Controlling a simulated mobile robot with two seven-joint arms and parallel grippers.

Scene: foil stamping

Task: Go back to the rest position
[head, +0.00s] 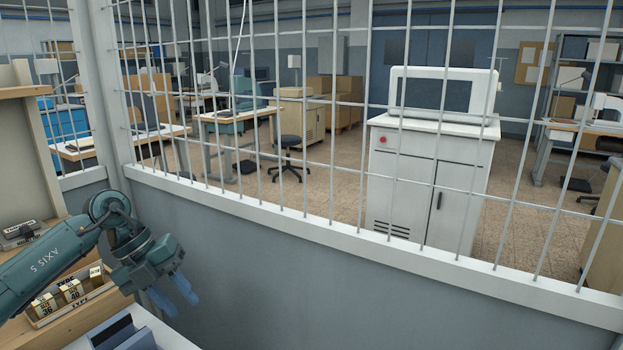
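My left arm comes in from the left edge, over a wooden bench. Its gripper (174,294) points down and to the right, with two blue fingers set apart and nothing visible between them. It hangs in front of the grey lower wall, just right of the bench. My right gripper is not in view.
A wooden rack (72,302) with type boxes marked 36 and 40 stands on the bench under my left arm. A dark labelled block (20,236) lies on a shelf at the left edge. A white wire-mesh partition (330,140) on a low grey wall (300,290) closes off the workshop behind. A white cabinet (425,180) stands beyond the mesh.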

